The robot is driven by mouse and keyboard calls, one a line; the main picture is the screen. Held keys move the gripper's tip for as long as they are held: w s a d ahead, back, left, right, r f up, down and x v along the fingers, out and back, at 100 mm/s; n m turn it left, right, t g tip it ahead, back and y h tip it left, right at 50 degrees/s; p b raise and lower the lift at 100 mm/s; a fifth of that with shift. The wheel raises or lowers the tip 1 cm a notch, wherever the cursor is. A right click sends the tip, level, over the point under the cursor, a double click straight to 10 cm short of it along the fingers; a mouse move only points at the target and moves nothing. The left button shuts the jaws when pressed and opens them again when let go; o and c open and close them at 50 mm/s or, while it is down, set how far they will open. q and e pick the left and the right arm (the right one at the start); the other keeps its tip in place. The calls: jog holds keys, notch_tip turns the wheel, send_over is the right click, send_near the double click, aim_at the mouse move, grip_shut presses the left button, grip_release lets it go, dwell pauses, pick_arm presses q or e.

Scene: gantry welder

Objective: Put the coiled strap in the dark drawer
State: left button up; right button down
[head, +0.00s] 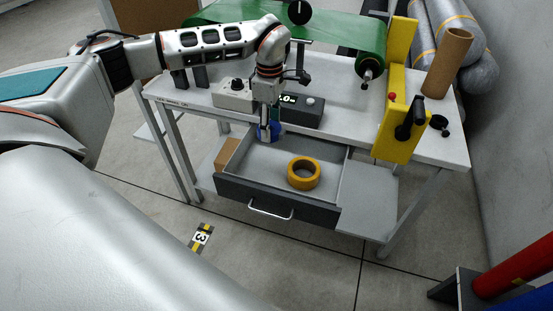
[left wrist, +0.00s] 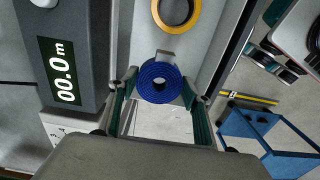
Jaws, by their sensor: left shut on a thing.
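The dark drawer (head: 278,203) is pulled open under the bench, with a pale grey inside and a bar handle on its front. The coiled strap (head: 274,131) is a blue roll at the drawer's back left corner in the head view. My left gripper (head: 265,123) points down there and is shut on the strap, partly covering it. In the left wrist view the strap (left wrist: 149,82) shows as a round blue coil with a dark centre hole, between the fingers. Its height above the drawer floor is hard to tell. My right gripper is in neither view.
A yellow tape roll (head: 304,173) lies in the drawer. A dark box with a display (head: 303,112) and a light control box (head: 234,96) stand on the bench above. A yellow upright (head: 398,120) and a cardboard tube (head: 446,65) stand at the right.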

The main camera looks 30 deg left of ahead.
pick_arm(q)
notch_tip(320, 180, down, 9)
jog(key=shift+f+b, duration=0.15)
jog(key=shift+b, duration=0.4)
jog(key=shift+f, duration=0.45)
jog(key=shift+f+b, duration=0.35)
jog(key=shift+f, duration=1.65)
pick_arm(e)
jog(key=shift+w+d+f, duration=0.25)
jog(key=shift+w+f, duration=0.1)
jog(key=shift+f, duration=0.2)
pick_arm(q)
jog(key=shift+f, duration=0.2)
jog(key=o, duration=1.2)
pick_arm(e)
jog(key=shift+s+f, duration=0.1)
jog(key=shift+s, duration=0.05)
